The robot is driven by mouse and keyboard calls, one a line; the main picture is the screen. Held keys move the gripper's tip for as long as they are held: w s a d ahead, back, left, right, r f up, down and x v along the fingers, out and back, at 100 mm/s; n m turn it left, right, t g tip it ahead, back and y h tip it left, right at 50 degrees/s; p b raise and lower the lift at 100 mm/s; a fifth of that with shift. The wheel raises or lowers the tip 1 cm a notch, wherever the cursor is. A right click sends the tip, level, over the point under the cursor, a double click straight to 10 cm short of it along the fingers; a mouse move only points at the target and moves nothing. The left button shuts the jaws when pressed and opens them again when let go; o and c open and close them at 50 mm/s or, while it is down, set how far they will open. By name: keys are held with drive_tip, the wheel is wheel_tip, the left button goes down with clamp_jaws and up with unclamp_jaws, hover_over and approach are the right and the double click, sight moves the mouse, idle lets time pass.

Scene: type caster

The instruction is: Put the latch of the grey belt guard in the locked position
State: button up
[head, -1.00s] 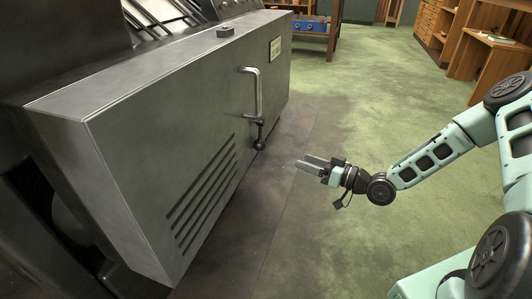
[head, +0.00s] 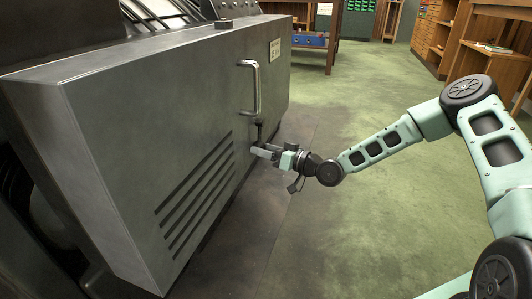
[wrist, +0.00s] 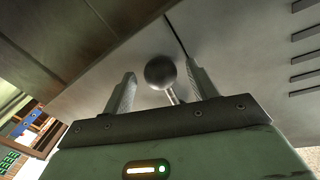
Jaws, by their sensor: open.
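The grey belt guard (head: 190,110) is a large metal box cover on the left in the head view. Its latch (head: 260,131) is a small dark lever on the front face, below the chrome handle, hanging downward. My gripper (head: 262,151) is at the lower end of the latch, which it partly hides. In the wrist view, the latch's round dark knob (wrist: 160,71) shows between the two fingertips of my open gripper (wrist: 161,84), with a gap on each side. Its short stem runs down behind the gripper body.
The chrome handle (head: 256,88) stands out from the guard just above the latch. Vent slots (head: 195,190) lie to the lower left. The green floor (head: 370,100) to the right is open. A wooden table (head: 318,40) and shelves stand farther back.

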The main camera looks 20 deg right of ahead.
clamp_jaws()
drive_tip(key=m+p, duration=0.1)
drive_tip(key=p, duration=0.1)
drive_tip(key=s+a+r+m+p, duration=0.1)
drive_tip(key=p, duration=0.2)
drive_tip(key=s+r+m+g+p, duration=0.1)
drive_tip(key=m+p, duration=0.1)
drive_tip(key=shift+s+a, duration=0.25)
drive_tip(key=shift+a, duration=0.15)
drive_tip(key=r+m+p, duration=0.1)
drive_tip(key=p, duration=0.1)
drive_tip(key=s+a+m+p, duration=0.1)
drive_tip(key=m+p, duration=0.1)
drive_tip(key=shift+s+r+g, duration=0.25)
drive_tip(key=shift+r+g, duration=0.15)
drive_tip(key=m+p, duration=0.1)
drive_tip(key=r+m+p, duration=0.1)
drive_tip(key=s+r+m+g+p, duration=0.1)
drive_tip(key=m, duration=0.1)
drive_tip(key=shift+a+r, duration=0.2)
drive_tip(key=shift+a, duration=0.15)
drive_tip(key=shift+s+a+r+m+g+p, duration=0.1)
drive_tip(key=shift+r+m+g+p, duration=0.35)
drive_tip(key=shift+r+m, duration=0.9)
drive_tip(key=shift+f+m, duration=0.15)
drive_tip(key=shift+m, duration=0.1)
unclamp_jaws()
